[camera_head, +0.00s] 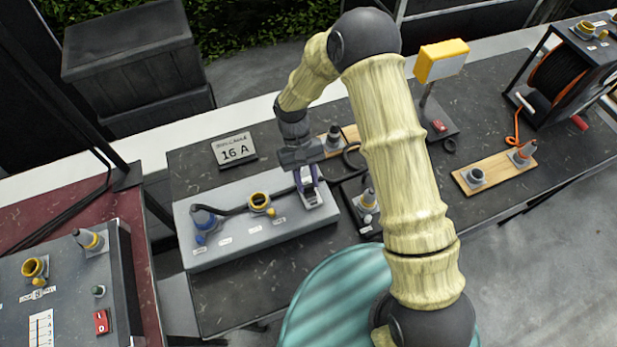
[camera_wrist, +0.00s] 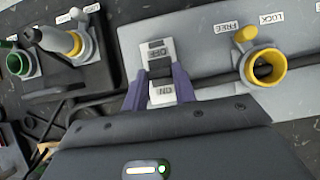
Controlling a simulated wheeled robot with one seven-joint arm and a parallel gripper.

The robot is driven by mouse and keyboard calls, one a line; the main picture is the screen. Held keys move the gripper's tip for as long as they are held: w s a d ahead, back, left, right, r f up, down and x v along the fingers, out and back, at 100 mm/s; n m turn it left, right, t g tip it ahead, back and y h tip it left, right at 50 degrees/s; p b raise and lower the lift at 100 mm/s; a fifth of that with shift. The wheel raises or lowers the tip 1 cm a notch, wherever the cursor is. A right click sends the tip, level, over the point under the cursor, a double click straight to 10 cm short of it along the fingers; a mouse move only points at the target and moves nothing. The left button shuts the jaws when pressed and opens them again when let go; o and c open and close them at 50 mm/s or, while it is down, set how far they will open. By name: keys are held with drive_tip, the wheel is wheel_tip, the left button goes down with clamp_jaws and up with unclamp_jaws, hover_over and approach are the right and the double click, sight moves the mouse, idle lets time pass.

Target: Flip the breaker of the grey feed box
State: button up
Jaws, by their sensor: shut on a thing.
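The grey feed box (camera_head: 235,241) lies on the dark table, and its grey top also shows in the wrist view (camera_wrist: 215,72). Its breaker (camera_head: 313,197) is at the box's right end. In the wrist view the breaker (camera_wrist: 161,48) has a light plate with OFF and ON labels and a dark lever between them. My gripper (camera_wrist: 160,88) is over the breaker, its two purple fingers closed on the lever from both sides. The fingers hide part of the lever, and I cannot tell clearly which way it is set. In the head view my gripper (camera_head: 306,176) reaches down to the breaker.
A yellow-ringed socket (camera_head: 260,202) with a FREE/LOCK latch and a blue plug (camera_head: 205,219) with a black cable are on the same box. A 16 A sign (camera_head: 234,150) stands behind. A dark box with a plug (camera_head: 369,199) sits close on the right.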

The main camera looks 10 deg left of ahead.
drive_tip(key=g+h+b, duration=0.1)
drive_tip(key=w+a+f+g+h, duration=0.1)
drive_tip(key=g, duration=0.1)
drive_tip(key=shift+w+b, duration=0.25)
drive_tip(key=shift+b, duration=0.15)
drive_tip(key=shift+w+a+g+h+b, duration=0.1)
drive_tip(key=shift+w+g+h+b, duration=0.1)
drive_tip(key=shift+g+h+b, duration=0.35)
drive_tip(key=shift+g, duration=0.25)
drive_tip(key=o, duration=1)
